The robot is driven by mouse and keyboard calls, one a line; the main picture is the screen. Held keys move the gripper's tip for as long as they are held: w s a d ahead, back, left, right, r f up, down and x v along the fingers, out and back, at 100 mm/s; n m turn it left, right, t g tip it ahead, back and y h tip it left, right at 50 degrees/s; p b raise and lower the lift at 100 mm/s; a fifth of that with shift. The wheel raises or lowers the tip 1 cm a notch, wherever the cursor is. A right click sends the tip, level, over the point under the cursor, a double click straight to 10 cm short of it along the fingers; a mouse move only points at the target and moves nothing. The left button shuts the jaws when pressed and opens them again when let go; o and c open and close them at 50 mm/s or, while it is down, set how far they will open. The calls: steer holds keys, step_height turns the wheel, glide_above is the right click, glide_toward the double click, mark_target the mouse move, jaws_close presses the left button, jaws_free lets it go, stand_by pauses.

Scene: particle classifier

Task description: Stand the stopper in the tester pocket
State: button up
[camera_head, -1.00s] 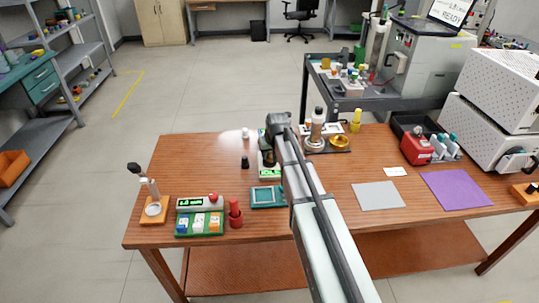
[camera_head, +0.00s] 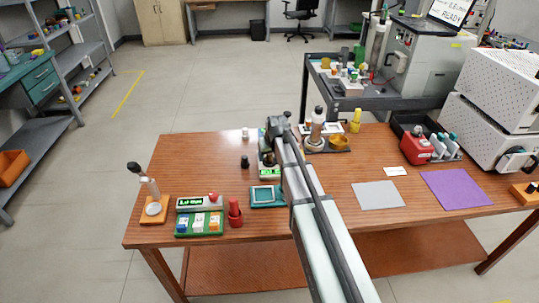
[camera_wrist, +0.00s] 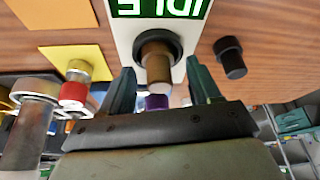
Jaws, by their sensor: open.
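The tester (camera_wrist: 122,35) is a white block with a green display reading IDLE, upside down in the wrist view. Its dark round pocket (camera_wrist: 143,44) holds a brown cylinder with a paler end, seemingly the stopper (camera_wrist: 158,68). It looks roughly upright, but how deep it sits I cannot tell. My gripper (camera_wrist: 163,90) is open, its two dark fingers apart on either side of the stopper's line, with no visible contact. In the head view my gripper (camera_head: 270,150) is over the tester's far part, hiding the pocket; the green display (camera_head: 269,174) shows.
A black knobbed piece (camera_wrist: 231,57) stands beside the tester; it also shows in the head view (camera_head: 245,161). A teal tray (camera_head: 267,196) lies nearer. A bottle (camera_head: 318,122) and brass dish (camera_head: 340,143) stand right of the gripper. The table's left middle is clear.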

steer(key=v, duration=1.2)
steer(key=shift+s+r, duration=0.1)
steer(key=shift+c, duration=0.3)
stand_by(0.5)
